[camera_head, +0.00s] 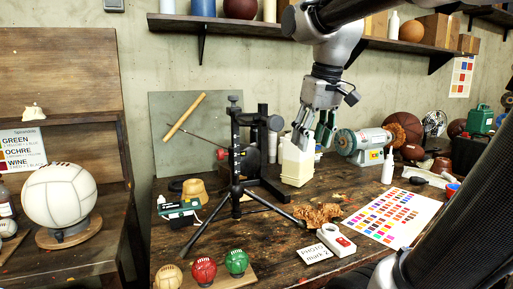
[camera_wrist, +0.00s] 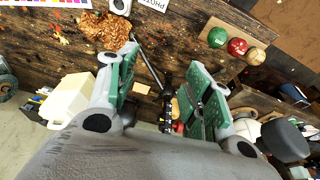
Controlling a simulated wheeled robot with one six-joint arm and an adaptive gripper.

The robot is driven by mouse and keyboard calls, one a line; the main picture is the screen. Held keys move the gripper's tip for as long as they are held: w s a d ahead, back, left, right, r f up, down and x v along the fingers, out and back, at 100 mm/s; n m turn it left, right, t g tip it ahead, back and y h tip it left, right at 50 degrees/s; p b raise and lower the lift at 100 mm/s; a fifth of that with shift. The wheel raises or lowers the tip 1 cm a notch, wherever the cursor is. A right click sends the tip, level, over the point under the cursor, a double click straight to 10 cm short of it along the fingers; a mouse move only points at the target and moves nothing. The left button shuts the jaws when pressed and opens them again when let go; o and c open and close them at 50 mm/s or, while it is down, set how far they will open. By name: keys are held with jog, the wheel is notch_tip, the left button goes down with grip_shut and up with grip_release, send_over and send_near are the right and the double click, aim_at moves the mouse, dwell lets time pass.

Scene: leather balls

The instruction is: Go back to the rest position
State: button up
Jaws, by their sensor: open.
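My gripper (camera_head: 312,139) is open and empty. In the head view it hangs from the arm above the workbench, in front of or over a cream-coloured bottle (camera_head: 297,165); I cannot tell whether they touch. A tan ball (camera_head: 168,277), a red ball (camera_head: 204,270) and a green ball (camera_head: 236,262) sit on a small board at the bench's front edge. A large white ball (camera_head: 60,195) rests on a round stand at the left.
A black tripod stand (camera_head: 237,160) rises left of my gripper. A bench grinder (camera_head: 363,143) stands to the right. A colour chart (camera_head: 392,215), a white switch box (camera_head: 336,240) and brown scraps (camera_head: 318,214) lie on the bench. A wall shelf (camera_head: 225,27) runs behind the arm.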

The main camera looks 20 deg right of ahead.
jog(key=s+f+t, duration=0.1)
jog(key=s+f, duration=0.8)
jog(key=f, duration=0.2)
jog(key=shift+s+f+m, duration=0.2)
jog(key=shift+f+m, duration=0.2)
jog(key=shift+a, duration=0.1)
